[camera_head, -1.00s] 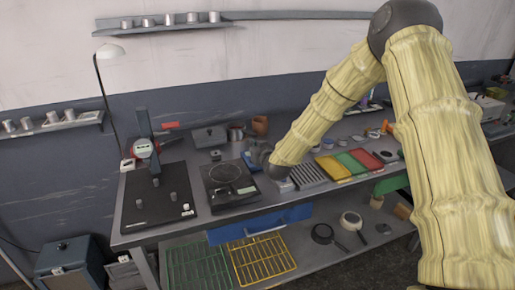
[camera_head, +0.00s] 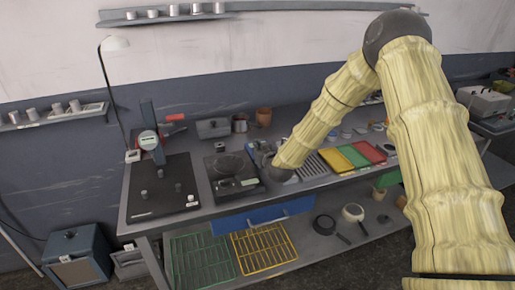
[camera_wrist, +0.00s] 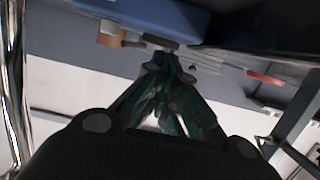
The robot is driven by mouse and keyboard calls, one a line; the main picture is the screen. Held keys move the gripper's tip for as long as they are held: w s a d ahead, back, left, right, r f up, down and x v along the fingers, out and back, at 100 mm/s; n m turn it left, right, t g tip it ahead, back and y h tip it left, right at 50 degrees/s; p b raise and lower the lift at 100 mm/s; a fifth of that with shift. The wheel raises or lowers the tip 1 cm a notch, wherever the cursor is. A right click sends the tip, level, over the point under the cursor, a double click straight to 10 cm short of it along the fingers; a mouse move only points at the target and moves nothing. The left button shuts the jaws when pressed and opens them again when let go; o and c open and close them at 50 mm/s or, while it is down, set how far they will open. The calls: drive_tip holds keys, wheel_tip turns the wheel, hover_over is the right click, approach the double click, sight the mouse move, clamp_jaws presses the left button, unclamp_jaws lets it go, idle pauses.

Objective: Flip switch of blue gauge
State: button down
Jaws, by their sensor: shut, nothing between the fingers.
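The blue gauge's body seems to be the blue casing (camera_wrist: 160,14) across the top of the wrist view, very close to my gripper. In the head view only a small blue patch shows, mostly hidden by my wrist. My gripper (camera_wrist: 166,62) has its green fingers brought together. The tips are just below a small dark part (camera_wrist: 160,42) at the casing's edge; I cannot tell whether they touch it or whether it is the switch. In the head view my gripper (camera_head: 263,154) is low over the bench, right of the black hot plate, and its fingertips cannot be made out.
The black hot plate (camera_head: 233,186) and a dark stand base (camera_head: 160,200) are on the bench to the left. A grey box (camera_head: 213,128) and a brown pot (camera_head: 263,117) stand behind. Yellow, green and red trays (camera_head: 352,157) lie to the right.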

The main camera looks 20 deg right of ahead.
drive_tip(key=shift+a+f+n+b, duration=0.2)
drive_tip(key=shift+f+n+b, duration=0.1)
drive_tip(key=shift+f+b, duration=0.1)
drive_tip(key=shift+r+p, duration=0.4)
drive_tip(key=shift+r, duration=0.3)
drive_tip(key=r, duration=0.1)
drive_tip(key=a+r+p, duration=0.1)
drive_tip(key=shift+r, duration=0.4)
drive_tip(key=b+v, duration=0.3)
drive_tip(key=v, duration=0.7)
drive_tip(key=shift+a, duration=0.3)
